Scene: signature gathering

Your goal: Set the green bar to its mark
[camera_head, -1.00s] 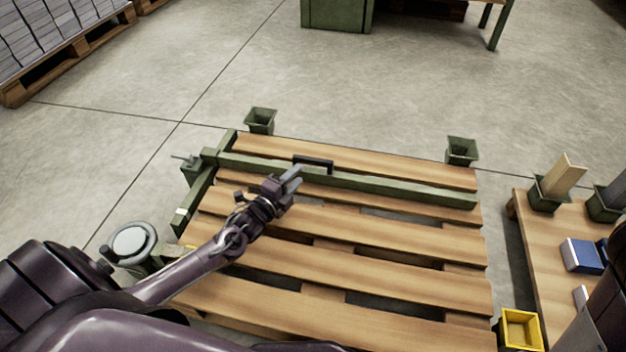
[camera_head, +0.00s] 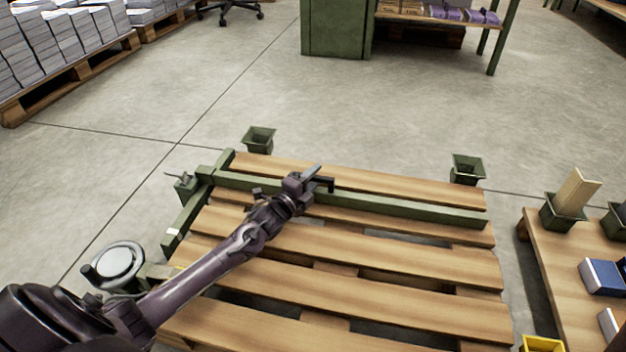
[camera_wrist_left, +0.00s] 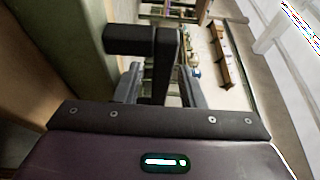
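The green bar (camera_head: 410,208) lies across the slatted wooden pallet, near its far side, meeting a green side rail (camera_head: 193,212) at the left. A black handle (camera_head: 326,184) stands on the bar; it also shows in the left wrist view (camera_wrist_left: 166,65). My left gripper (camera_head: 314,175) is at this handle. In the left wrist view its two fingers (camera_wrist_left: 162,88) stand on either side of the handle's grip, with a visible gap on at least the left side. A small white patch (camera_head: 173,234) is on the side rail; I cannot tell if it is the mark. My right gripper is out of view.
Green cups stand at the pallet's far corners (camera_head: 258,139) (camera_head: 467,169). A round white-topped device (camera_head: 116,262) is at the near left. A wooden table (camera_head: 548,250) with a blue block (camera_head: 602,277) is at the right. A yellow bin (camera_head: 543,344) is at the near right.

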